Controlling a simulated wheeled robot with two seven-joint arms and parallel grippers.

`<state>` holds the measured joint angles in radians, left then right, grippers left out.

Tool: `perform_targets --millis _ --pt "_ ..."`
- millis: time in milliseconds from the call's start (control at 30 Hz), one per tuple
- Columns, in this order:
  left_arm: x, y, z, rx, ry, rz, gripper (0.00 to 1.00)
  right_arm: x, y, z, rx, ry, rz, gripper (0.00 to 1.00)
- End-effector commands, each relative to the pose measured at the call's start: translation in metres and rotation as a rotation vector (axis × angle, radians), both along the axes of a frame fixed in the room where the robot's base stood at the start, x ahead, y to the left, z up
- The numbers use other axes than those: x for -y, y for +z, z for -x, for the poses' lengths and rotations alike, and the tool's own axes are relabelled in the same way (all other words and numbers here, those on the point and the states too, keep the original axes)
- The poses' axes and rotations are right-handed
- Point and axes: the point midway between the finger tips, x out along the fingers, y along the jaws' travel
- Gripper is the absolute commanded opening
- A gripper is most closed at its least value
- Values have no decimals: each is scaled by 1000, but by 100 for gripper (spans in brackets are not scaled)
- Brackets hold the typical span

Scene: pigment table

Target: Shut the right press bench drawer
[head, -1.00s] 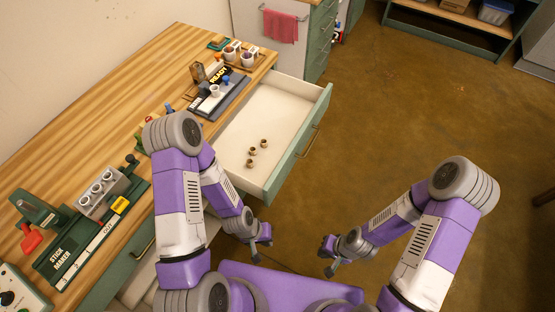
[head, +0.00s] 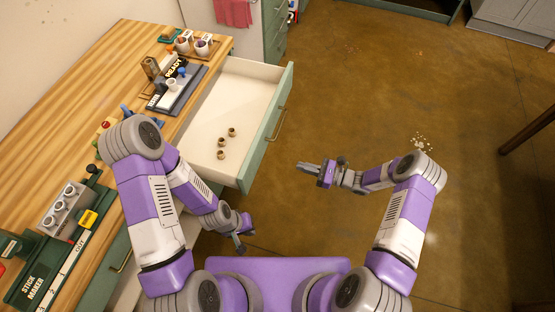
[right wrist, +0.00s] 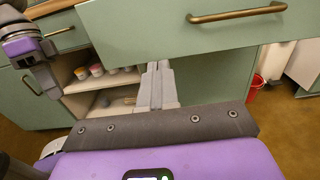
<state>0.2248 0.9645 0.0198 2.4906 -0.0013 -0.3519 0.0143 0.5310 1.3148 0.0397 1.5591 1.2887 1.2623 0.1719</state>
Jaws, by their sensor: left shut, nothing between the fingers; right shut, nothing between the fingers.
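The right press bench drawer (head: 262,142) is pulled far out from the bench, with its green front and brass handle (head: 280,123) facing right. Several small brown-rimmed cups lie loose inside it. In the right wrist view the drawer front (right wrist: 190,30) and its handle (right wrist: 237,13) span the top. My right gripper (head: 301,166) is shut and empty, to the right of the drawer front and apart from it in the head view. It also shows in the right wrist view (right wrist: 157,68), below the drawer front. My left gripper (head: 239,246) is shut and empty, below the drawer's near corner.
The wooden bench top (head: 95,80) carries a stick maker (head: 60,255), a press labelled READY (head: 176,88) and cups. In the right wrist view, open shelves (right wrist: 100,85) hold small jars. A dark leg (head: 530,130) stands at far right.

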Motion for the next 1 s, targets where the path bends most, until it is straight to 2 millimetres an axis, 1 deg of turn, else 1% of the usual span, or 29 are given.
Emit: perform_targets --millis 167,400,600,700,800,1000 --pt "0 -1 0 0 0 0 0 -23 1 -7 2 3 -6 0" --pt "0 -6 0 0 0 0 0 -73 0 -23 3 5 -3 0" --pt "0 -10 0 0 0 0 0 -108 0 -34 3 4 -2 0" --pt "0 -12 0 0 0 0 0 -120 0 -38 3 3 -1 0" --pt "0 -13 0 0 0 0 0 -128 0 -41 3 4 -1 0" --pt "0 -13 0 0 0 0 0 -131 1 -42 2 1 -2 0"
